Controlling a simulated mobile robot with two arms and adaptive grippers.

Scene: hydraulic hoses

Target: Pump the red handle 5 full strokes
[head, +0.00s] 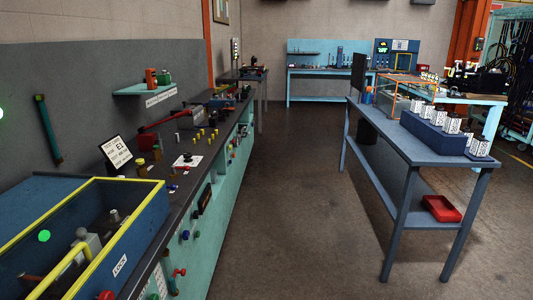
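A long red handle (165,119) slants across the left workbench, about midway along it. Its right end meets a grey unit (194,120) near the back of the bench, and its lower left end is close to a dark red cylinder (146,142). The handle looks tilted, with the left end lower. Neither of my grippers shows in the head view, so nothing is seen touching the handle.
A blue bin with a yellow rim (125,237) fills the near left. Small fittings and a white plate (187,161) lie on the bench (172,205). A blue table (395,140) with a red tray (441,208) on its shelf stands right. The floor between is clear.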

